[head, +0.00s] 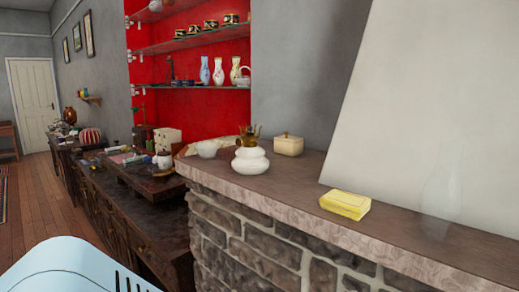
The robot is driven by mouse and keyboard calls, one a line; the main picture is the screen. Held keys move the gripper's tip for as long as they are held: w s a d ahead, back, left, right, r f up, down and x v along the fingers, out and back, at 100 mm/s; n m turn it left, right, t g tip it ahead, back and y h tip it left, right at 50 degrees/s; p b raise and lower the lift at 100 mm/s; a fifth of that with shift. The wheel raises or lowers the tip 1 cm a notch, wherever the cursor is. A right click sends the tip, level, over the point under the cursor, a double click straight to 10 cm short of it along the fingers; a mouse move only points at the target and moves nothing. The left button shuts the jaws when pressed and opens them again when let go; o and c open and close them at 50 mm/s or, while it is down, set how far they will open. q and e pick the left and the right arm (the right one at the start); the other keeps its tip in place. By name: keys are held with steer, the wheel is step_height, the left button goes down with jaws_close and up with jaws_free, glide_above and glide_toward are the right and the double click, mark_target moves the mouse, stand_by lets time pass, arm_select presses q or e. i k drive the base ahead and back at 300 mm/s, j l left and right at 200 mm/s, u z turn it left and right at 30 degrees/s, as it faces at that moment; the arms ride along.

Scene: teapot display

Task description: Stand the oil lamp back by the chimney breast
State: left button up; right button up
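The oil lamp (251,157), with a round white body and a brass burner on top, stands upright on the mantel shelf (300,193) above a stone front. It carries no glass on its burner. A clear glass lamp chimney (441,195) stands apart at the right end of the shelf, faint against the pale background. The chimney breast (430,90) is the large pale sloping surface rising behind the shelf at the right. Neither of my grippers shows.
A yellow box (345,204) lies on the shelf between lamp and glass. A cream lidded box (289,145) stands behind the lamp, and a white bowl (208,148) left of it. A dark cluttered cabinet (120,207) and red-backed glass shelves (200,86) are at left.

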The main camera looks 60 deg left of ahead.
mark_target(250, 160)
steer(key=i+j+u, duration=0.15)
steer(key=i, duration=0.15)
steer(key=u, duration=1.9)
